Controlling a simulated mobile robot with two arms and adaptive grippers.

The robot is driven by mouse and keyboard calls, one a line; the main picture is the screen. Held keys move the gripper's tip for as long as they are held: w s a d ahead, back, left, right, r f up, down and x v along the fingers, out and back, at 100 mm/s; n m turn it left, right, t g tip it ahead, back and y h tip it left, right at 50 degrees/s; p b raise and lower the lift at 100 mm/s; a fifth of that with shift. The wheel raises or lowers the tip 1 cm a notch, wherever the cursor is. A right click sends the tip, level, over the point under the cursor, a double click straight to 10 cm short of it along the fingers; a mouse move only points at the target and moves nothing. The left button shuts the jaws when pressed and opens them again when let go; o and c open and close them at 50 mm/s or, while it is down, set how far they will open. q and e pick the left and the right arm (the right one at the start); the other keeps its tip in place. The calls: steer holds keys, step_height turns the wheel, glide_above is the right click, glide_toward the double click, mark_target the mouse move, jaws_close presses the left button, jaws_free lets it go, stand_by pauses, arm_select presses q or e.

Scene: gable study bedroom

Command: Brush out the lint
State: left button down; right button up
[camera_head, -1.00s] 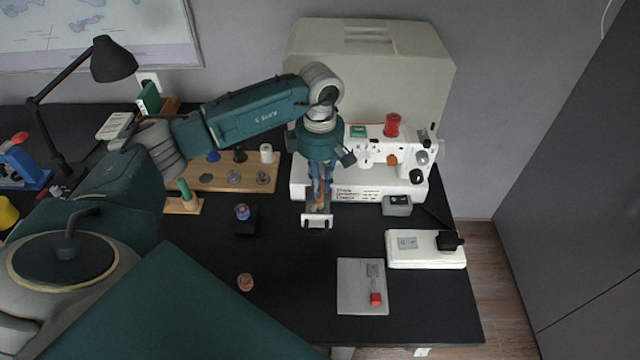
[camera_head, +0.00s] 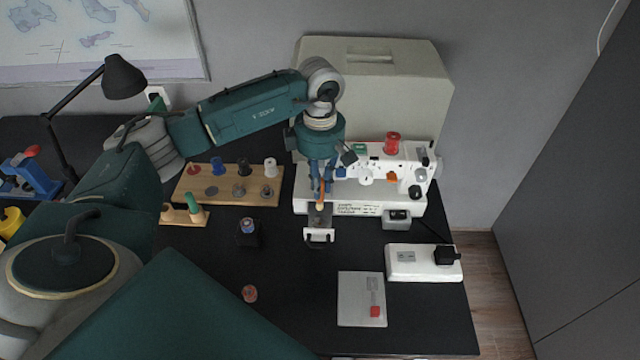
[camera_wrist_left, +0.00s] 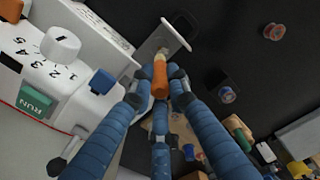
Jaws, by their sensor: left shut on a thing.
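The white sewing machine (camera_head: 370,185) stands at the back of the black desk; it fills the left side of the left wrist view (camera_wrist_left: 75,65). A narrow grey tray with a white front (camera_head: 319,235) juts out at its left end; it also shows in the wrist view (camera_wrist_left: 172,38). My left gripper (camera_head: 321,188) points down above this tray, its blue fingers shut on a small brush with an orange handle (camera_wrist_left: 160,78). The pale brush tip reaches toward the tray; I cannot tell whether it touches. I cannot make out the lint. My right gripper is out of view.
A wooden spool rack (camera_head: 225,188) stands left of the machine. A beige machine cover (camera_head: 380,85) stands behind.

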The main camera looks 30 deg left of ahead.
mark_target(322, 201)
arm_select(q)
steer(key=shift+d+r+p, duration=0.1)
steer(key=shift+r+p, duration=0.1)
steer(key=shift+p, duration=0.6)
steer(key=shift+f+p, duration=0.15)
steer(key=shift+p, duration=0.3)
steer(key=shift+f+b, duration=1.65)
steer(key=shift+f, duration=0.95)
steer(key=shift+f+b, duration=0.6)
steer(key=shift+f, duration=0.1)
steer(key=shift+f, duration=0.25)
steer(key=shift+w+d+b, duration=0.2)
steer(key=shift+d+b, duration=0.05)
steer(key=shift+b, duration=0.15)
steer(key=shift+w+a, duration=0.2)
steer(key=shift+a, duration=0.1)
steer(key=shift+a+b, duration=0.25)
steer(key=shift+b, duration=0.1)
